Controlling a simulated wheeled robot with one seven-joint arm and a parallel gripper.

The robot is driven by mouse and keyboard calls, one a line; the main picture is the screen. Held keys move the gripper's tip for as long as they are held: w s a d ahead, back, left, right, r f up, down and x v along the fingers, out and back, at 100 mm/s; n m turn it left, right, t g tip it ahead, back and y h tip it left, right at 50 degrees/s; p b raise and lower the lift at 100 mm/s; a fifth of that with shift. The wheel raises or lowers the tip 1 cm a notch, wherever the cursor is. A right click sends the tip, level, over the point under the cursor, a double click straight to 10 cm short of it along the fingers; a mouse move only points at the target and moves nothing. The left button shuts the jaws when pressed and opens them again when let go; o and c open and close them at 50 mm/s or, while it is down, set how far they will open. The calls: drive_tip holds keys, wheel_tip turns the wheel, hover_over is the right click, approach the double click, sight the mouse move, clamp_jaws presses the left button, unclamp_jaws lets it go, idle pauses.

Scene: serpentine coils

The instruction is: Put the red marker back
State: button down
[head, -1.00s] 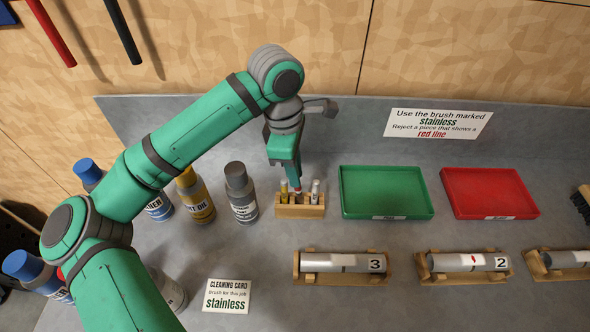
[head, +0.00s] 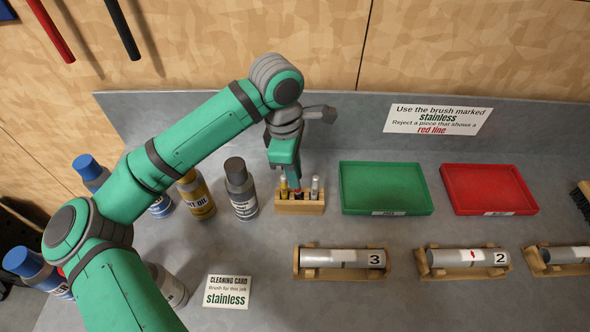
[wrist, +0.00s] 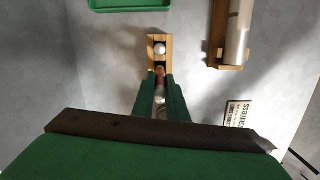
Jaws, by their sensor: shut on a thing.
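A small wooden rack (head: 300,208) stands on the grey bench, left of the green tray. My gripper (head: 294,183) points down over the middle of the rack, shut on the red marker, of which only a little red shows between the other two. In the wrist view the fingers (wrist: 160,98) close around a pale-ended marker in line with the rack (wrist: 152,40). The red marker's lower end is hidden; I cannot tell how deep it sits.
The green tray (head: 342,208) and a red tray (head: 533,208) lie to the right. Several bottles, including a grey one (head: 241,190), stand left of the rack. Labelled tubes (head: 345,258) lie in wooden cradles in front. A cleaning card (head: 227,292) lies at front left.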

drive_tip(key=shift+f, duration=1.25)
drive_tip(key=c, duration=1.7)
unclamp_jaws()
drive_tip(key=r, duration=0.3)
drive_tip(key=a+r, duration=0.1)
drive_tip(key=r, duration=0.6)
drive_tip(key=shift+a+r, duration=0.15)
drive_tip(key=shift+r, duration=0.25)
